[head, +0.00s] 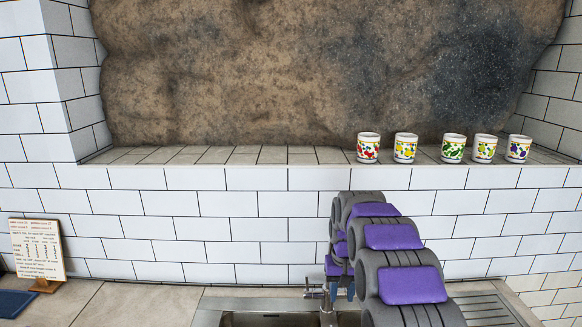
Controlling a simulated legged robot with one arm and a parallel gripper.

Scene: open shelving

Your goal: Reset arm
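My arm, with grey links and purple pads, rises from the bottom right of the head view and folds over in front of the white tiled wall. Its far end hangs down just above the sink, close to the faucet. A small blue part shows there, which seems to be my gripper (344,288). It is mostly hidden behind the arm links, so I cannot see its fingers or whether it holds anything.
Several fruit-patterned cups, including a red one (368,148), stand on the tiled ledge (220,155). Below are a metal sink (212,312), a faucet (315,293) and a counter (120,303). A recipe board (37,249) stands at left. The ledge's left half is clear.

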